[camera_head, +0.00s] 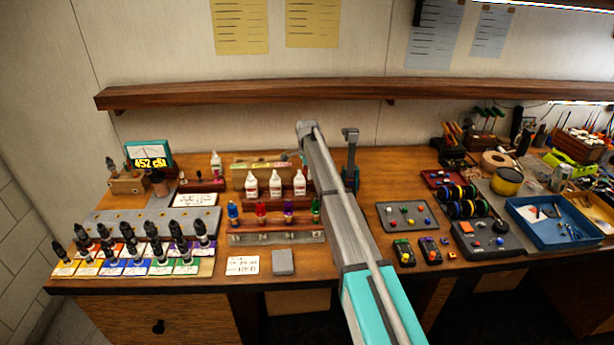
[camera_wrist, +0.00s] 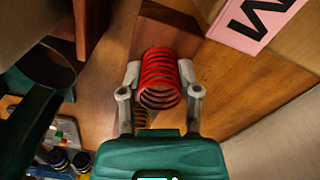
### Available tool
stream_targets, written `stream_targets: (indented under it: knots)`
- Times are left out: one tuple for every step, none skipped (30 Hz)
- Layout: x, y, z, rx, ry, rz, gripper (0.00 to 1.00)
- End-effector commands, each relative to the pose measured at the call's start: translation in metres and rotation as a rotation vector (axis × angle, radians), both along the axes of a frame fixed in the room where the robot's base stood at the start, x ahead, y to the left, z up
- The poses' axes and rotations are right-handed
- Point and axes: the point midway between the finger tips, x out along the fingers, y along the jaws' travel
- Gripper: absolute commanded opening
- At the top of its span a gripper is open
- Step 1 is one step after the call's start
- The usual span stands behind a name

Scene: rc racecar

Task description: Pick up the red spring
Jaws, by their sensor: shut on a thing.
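The red spring (camera_wrist: 160,77) is a coiled cylinder in the middle of the wrist view. My gripper (camera_wrist: 160,82) is shut on it, with one grey finger on each side of the coil. The spring's far end is close to brown wooden surfaces; I cannot tell whether it touches them. In the head view my arm reaches over the bench to the back, and the gripper's fingers and the red spring cannot be made out there.
A pink card with black lettering (camera_wrist: 258,18) is near the spring. Colored bottles (camera_head: 261,212) stand in a wooden rack left of my arm, with white bottles (camera_head: 276,184) behind. A grey tray (camera_head: 405,217) lies to the right. A wooden shelf (camera_head: 220,95) runs along the wall.

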Motion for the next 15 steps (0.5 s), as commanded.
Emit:
stream_targets:
  knots:
    - [0.0,0.0,0.0,0.0,0.0,0.0,0.22]
    - [0.0,0.0,0.0,0.0,0.0,0.0,0.22]
    - [0.0,0.0,0.0,0.0,0.0,0.0,0.22]
    - [0.0,0.0,0.001,0.0,0.0,0.0,0.22]
    - [0.0,0.0,0.001,0.0,0.0,0.0,0.22]
    - [0.0,0.0,0.002,0.0,0.0,0.0,0.22]
    - [0.0,0.0,0.002,0.0,0.0,0.0,0.22]
    - [0.0,0.0,0.003,0.0,0.0,0.0,0.22]
    - [0.0,0.0,0.005,0.0,0.0,0.0,0.22]
    - [0.0,0.0,0.006,0.0,0.0,0.0,0.22]
    - [0.0,0.0,0.007,0.0,0.0,0.0,0.22]
    - [0.0,0.0,0.009,0.0,0.0,0.0,0.22]
    - [0.0,0.0,0.011,0.0,0.0,0.0,0.22]
    - [0.0,0.0,0.013,0.0,0.0,0.0,0.22]
    - [0.0,0.0,0.016,0.0,0.0,0.0,0.22]
